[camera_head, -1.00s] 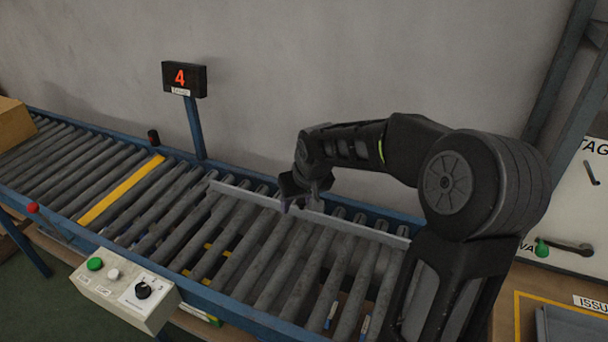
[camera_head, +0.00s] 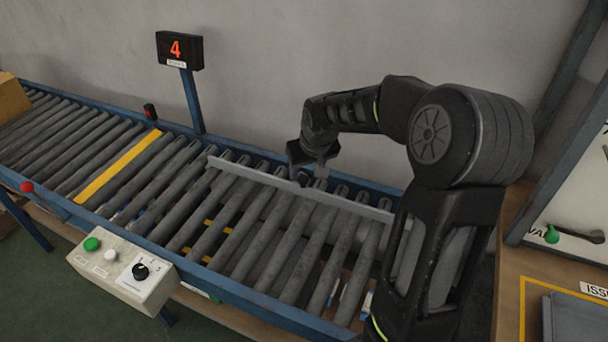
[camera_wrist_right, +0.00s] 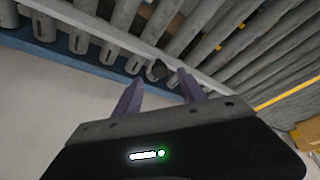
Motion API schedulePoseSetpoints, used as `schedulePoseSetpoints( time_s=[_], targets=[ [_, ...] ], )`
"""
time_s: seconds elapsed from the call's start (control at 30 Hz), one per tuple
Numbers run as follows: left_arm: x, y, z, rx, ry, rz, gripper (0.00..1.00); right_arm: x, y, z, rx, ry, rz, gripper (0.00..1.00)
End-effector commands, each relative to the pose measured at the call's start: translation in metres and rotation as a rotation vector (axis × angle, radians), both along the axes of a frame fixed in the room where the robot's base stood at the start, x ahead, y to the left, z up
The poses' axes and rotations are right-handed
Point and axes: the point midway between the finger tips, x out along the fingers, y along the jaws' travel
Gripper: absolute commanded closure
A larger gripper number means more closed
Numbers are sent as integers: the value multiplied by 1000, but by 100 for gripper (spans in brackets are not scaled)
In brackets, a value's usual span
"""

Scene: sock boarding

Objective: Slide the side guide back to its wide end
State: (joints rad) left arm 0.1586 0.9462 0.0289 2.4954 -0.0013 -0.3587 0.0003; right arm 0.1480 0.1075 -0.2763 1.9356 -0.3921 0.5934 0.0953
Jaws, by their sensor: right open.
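The side guide (camera_head: 245,174) is a long, light grey bar lying lengthwise over the rollers, near the far side of the conveyor. My right gripper (camera_head: 309,180) is open, pointing down at the middle of the guide. In the right wrist view, the guide (camera_wrist_right: 100,34) crosses just beyond the two purple-grey fingertips (camera_wrist_right: 158,78). A small dark knob (camera_wrist_right: 157,70) on the guide shows between and slightly beyond the fingertips. I cannot tell whether the fingers touch it. My left gripper is not in view.
A blue rail (camera_head: 240,305) edges the rollers, with a control box (camera_head: 120,270) at the front. A post display (camera_head: 180,50) reads 4 behind the conveyor. A yellow strip (camera_head: 117,165) crosses the rollers, and a cardboard box (camera_head: 12,97) sits far left. The rollers before the guide are clear.

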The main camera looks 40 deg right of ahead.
Motion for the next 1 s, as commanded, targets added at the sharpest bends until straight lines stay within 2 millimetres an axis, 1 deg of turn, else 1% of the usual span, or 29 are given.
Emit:
schedulePoseSetpoints(
  time_s=[0.03,0.1,0.23,0.37,0.57,1.0],
  targets=[
    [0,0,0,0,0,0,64,2,-1,-9,0,4,0,52],
    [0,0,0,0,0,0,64,6,-3,-18,-1,2,1,52],
    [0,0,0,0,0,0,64,12,-4,-30,-1,1,1,52],
    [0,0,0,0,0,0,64,13,-5,-34,0,-1,0,52],
    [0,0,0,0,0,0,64,13,-5,-34,0,-1,0,52],
    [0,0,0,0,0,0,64,13,-4,-34,0,-1,0,87]
  ],
)
